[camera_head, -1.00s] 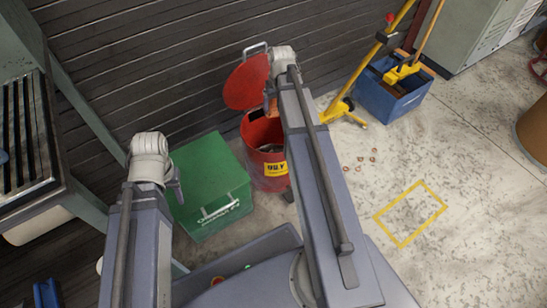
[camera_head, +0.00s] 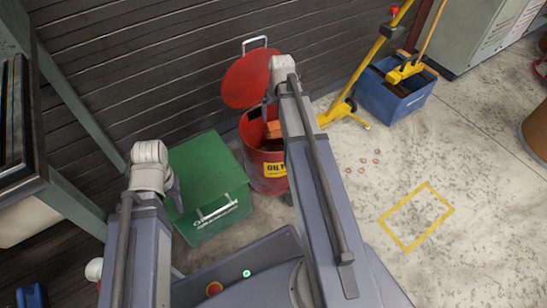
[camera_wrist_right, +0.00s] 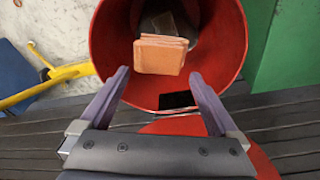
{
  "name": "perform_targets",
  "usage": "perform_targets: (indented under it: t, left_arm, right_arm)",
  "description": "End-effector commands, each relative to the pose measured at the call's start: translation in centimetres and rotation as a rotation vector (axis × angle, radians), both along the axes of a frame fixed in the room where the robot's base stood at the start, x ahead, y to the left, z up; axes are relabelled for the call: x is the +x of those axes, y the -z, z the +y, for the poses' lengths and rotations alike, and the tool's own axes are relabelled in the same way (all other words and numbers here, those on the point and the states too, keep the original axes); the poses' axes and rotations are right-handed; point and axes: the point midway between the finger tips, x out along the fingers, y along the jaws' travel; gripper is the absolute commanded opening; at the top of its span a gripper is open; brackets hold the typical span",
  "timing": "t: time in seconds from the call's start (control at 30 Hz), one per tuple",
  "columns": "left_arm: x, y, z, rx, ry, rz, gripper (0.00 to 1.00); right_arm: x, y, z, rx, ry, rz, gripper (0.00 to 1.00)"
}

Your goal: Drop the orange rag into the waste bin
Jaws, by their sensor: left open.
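The orange rag (camera_wrist_right: 162,54) is a folded block within the outline of the bin's round mouth in the right wrist view. In the head view the rag (camera_head: 273,130) shows at the mouth, partly behind my right arm. I cannot tell whether it is falling or resting on something. The red waste bin (camera_head: 268,174) has its lid tipped up, with dark contents inside (camera_wrist_right: 182,32). My right gripper (camera_wrist_right: 158,73) is open above the bin, with its fingers apart and clear of the rag. My left gripper (camera_head: 175,191) is open and empty near the green box.
A green box (camera_head: 208,178) stands left of the bin. Several small copper-coloured rings (camera_head: 363,160) and a yellow floor outline (camera_head: 416,216) lie on open concrete.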

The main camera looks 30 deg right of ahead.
Motion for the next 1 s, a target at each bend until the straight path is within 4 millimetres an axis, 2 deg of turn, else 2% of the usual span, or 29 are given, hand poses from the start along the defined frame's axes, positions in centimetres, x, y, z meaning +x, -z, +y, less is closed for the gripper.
perform_targets:
  t: [0.27, 0.47, 1.0]
  left_arm:
    - [0.0, -0.1, 0.0, 0.000, 0.000, 0.000, 0.43]
    - [0.0, -1.0, 0.0, 0.000, 0.000, 0.001, 0.43]
    - [0.0, -7.4, 0.0, 0.000, 0.012, 0.003, 0.43]
  right_arm:
    - [0.0, -0.1, 0.0, 0.000, 0.000, 0.000, 1.00]
    - [-0.1, -1.0, 0.0, 0.000, 0.000, 0.000, 1.00]
    - [-1.1, -7.4, 0.2, 0.000, 0.000, 0.000, 1.00]
